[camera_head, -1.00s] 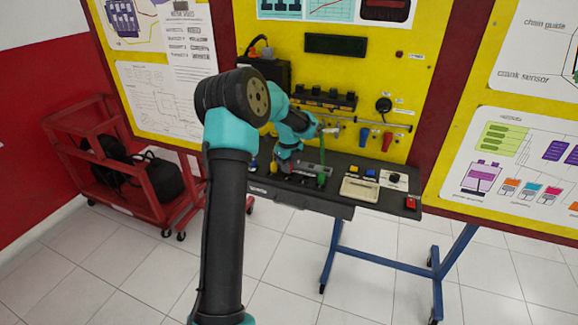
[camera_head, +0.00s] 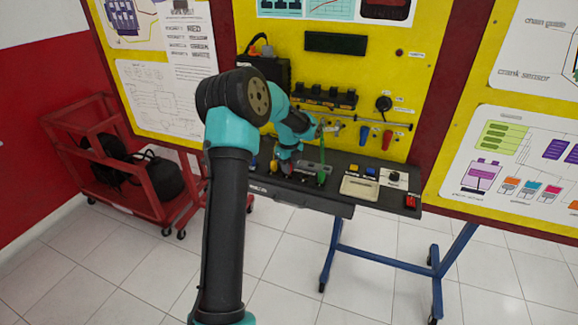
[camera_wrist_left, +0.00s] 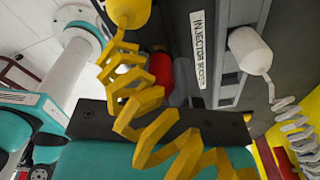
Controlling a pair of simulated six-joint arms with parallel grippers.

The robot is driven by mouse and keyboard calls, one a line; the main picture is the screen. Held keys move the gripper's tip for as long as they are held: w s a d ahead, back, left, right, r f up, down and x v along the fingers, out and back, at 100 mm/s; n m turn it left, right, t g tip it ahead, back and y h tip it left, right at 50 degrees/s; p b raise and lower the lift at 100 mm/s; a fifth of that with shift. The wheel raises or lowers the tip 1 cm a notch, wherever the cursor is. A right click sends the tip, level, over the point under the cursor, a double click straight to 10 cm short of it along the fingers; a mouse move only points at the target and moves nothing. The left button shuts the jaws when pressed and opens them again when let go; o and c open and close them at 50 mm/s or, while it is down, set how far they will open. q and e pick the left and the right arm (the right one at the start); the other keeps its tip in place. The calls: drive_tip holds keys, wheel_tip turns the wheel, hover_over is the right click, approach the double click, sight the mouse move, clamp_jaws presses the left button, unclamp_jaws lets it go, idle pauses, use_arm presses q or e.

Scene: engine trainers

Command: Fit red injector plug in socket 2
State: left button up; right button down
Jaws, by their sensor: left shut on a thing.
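The red injector plug (camera_wrist_left: 160,68) shows partly in the left wrist view, behind a yellow coiled cable. My left gripper (camera_head: 285,168) is low over the dark bench shelf in the head view, at the injector dock, and is shut on the red plug. The dock label (camera_wrist_left: 203,50) shows beside the plug. The black socket row (camera_head: 323,97) is on the yellow panel, above and right of the gripper; I cannot read its numbers. The fingertips are mostly hidden. My right gripper is not in view.
A yellow plug (camera_wrist_left: 128,10) and a white plug (camera_wrist_left: 250,48), with coiled cables, flank the red one. A green plug (camera_head: 321,179) stands right of the gripper. Blue (camera_head: 364,136) and red (camera_head: 387,139) parts hang on the panel. A red cart (camera_head: 100,160) stands left.

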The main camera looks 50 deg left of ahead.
use_arm(q)
drive_tip(key=shift+f, duration=0.4)
drive_tip(key=o, duration=0.7)
drive_tip(key=shift+c, duration=0.2)
drive_tip(key=shift+r, duration=0.1)
drive_tip(key=shift+r, duration=2.65)
drive_tip(key=shift+r, duration=1.25)
